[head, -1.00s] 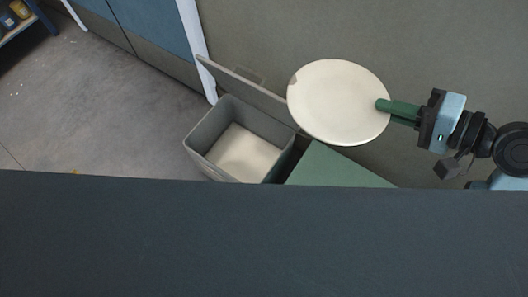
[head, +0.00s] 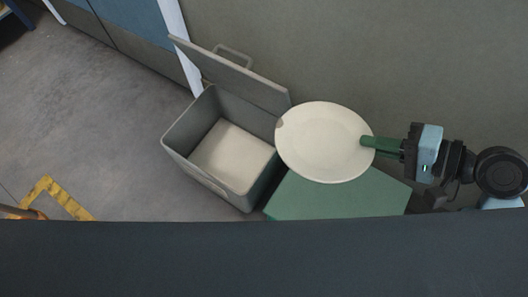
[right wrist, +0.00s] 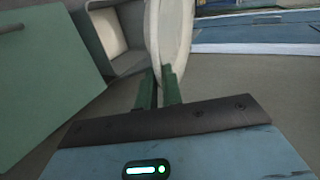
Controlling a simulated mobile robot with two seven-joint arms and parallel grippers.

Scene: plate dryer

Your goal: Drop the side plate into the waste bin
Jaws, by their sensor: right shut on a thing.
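The side plate (head: 322,145) is cream-white and round, with a small chipped or darker spot on its left rim. My right gripper (head: 368,142) is shut on the plate's right edge and holds it in the air. In the right wrist view the plate (right wrist: 170,30) stands edge-on between the two green fingers (right wrist: 160,88). The waste bin (head: 177,145) is a grey open box with a pale inside floor and its lid (head: 230,75) raised at the back. The plate is to the right of the bin opening in the head view. My left gripper is not in view.
A green box-like surface (head: 335,203) is right of the bin, below the plate. A wall (head: 400,60) stands behind. A dark surface (head: 260,260) fills the bottom of the head view. Yellow floor tape (head: 60,190) lies at left on open grey floor.

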